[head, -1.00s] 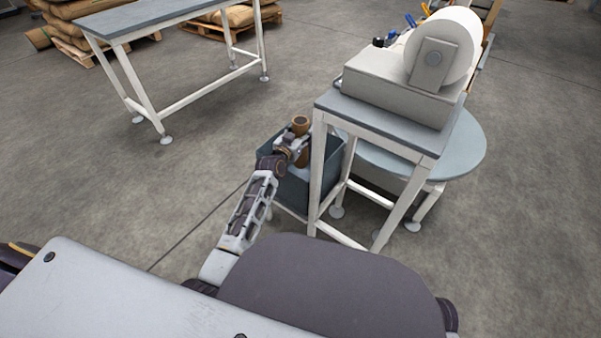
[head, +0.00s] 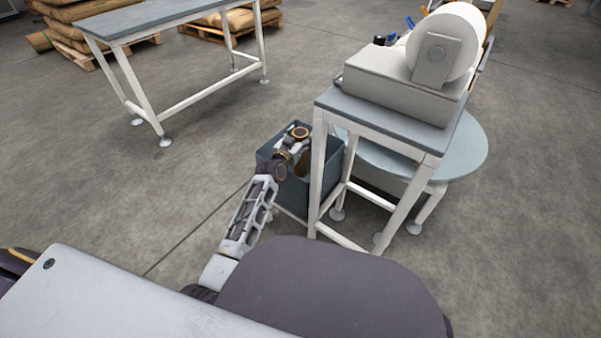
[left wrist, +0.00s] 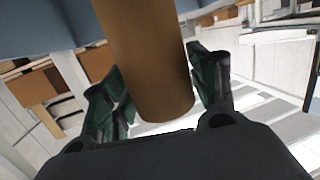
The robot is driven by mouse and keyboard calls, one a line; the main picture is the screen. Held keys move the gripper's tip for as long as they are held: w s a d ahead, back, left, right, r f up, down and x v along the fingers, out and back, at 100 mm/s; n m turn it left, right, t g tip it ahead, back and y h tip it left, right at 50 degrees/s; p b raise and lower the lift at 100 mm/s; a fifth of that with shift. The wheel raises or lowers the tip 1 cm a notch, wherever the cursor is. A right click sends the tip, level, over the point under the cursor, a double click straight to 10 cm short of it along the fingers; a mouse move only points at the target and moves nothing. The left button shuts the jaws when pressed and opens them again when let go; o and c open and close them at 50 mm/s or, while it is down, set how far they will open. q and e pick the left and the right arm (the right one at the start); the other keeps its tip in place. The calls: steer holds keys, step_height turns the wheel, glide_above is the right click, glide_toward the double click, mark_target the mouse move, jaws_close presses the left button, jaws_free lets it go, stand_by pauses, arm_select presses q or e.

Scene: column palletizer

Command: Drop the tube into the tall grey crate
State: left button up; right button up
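The brown tube (left wrist: 148,60) lies between the two fingers of my left gripper (left wrist: 160,82) in the left wrist view. The fingers sit close against its sides, and one rounded end shows near the palm. In the head view my left gripper (head: 293,150) is over the opening of the tall grey crate (head: 291,193), and brown of the tube (head: 302,166) shows at its right side. The gripper hides part of the tube and of the crate's inside. My right gripper is not in view.
A small grey-topped table (head: 385,125) with a white machine (head: 405,85) stands right beside the crate, its leg partly in front of it. A round grey table (head: 460,150) is behind. A long bench (head: 150,18) stands at the upper left. Floor left of the crate is clear.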

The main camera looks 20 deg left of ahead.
arm_select(q)
steer(key=shift+o, duration=1)
steer(key=shift+s, duration=0.15)
steer(key=shift+v, duration=5.8)
steer(key=shift+s+f, duration=0.1)
